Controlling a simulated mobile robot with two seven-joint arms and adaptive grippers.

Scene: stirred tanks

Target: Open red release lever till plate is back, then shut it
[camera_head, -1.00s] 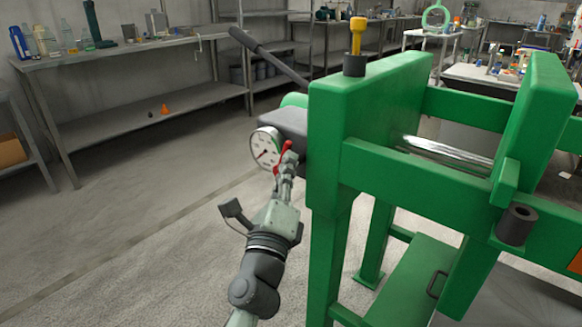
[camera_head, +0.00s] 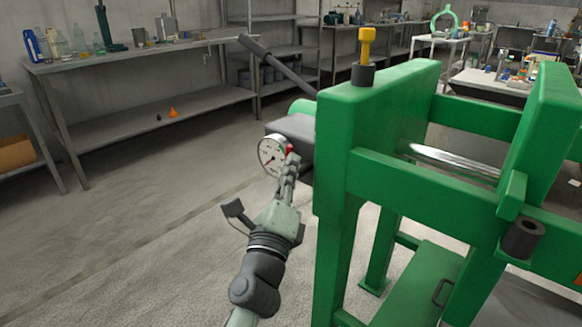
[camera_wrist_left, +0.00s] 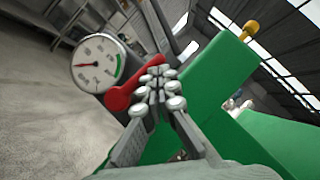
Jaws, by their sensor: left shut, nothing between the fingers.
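The red release lever (camera_wrist_left: 126,93) shows in the left wrist view, beside the dial gauge and just left of my fingers. In the head view only a small red part (camera_head: 289,149) shows; my gripper hides the rest. My left gripper (camera_wrist_left: 158,82) is shut and empty, its fingertips close beside the lever; I cannot tell if they touch it. In the head view the left gripper (camera_head: 291,163) is in front of the pump body (camera_head: 292,132). The round white gauge (camera_head: 272,156) has a red needle. A bright metal rod (camera_head: 455,161) crosses the green press frame (camera_head: 345,150). My right gripper is not in view.
A long dark pump handle (camera_head: 275,60) rises to the upper left from the pump. A yellow-topped piece (camera_head: 367,45) stands on the frame. A metal workbench (camera_head: 130,60) is at the back left. The floor left of the press is clear.

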